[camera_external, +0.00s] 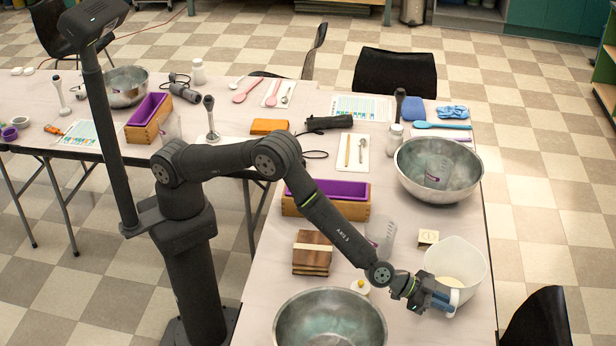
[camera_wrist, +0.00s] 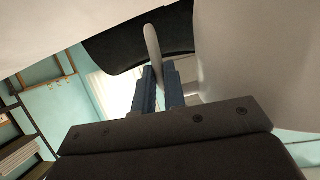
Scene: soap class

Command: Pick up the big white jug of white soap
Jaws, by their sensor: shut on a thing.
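The big white jug (camera_external: 463,258) is at the front right of the table, with pale soap (camera_external: 449,283) low inside. My gripper (camera_external: 441,299) is at the jug's near side and shut on its handle. In the wrist view, my gripper's blue fingers (camera_wrist: 161,88) close around the thin white handle (camera_wrist: 152,48), and the jug's body (camera_wrist: 250,60) fills the right side. The jug looks upright or slightly tilted. Its base is partly hidden by my gripper, so I cannot tell whether it touches the table.
A metal bowl (camera_external: 330,319) stands left of my gripper, and another (camera_external: 439,188) stands behind the jug. A clear beaker (camera_external: 381,236), stacked wooden blocks (camera_external: 311,255) and a small pale block (camera_external: 428,237) are nearby. The table's right edge is close to the jug.

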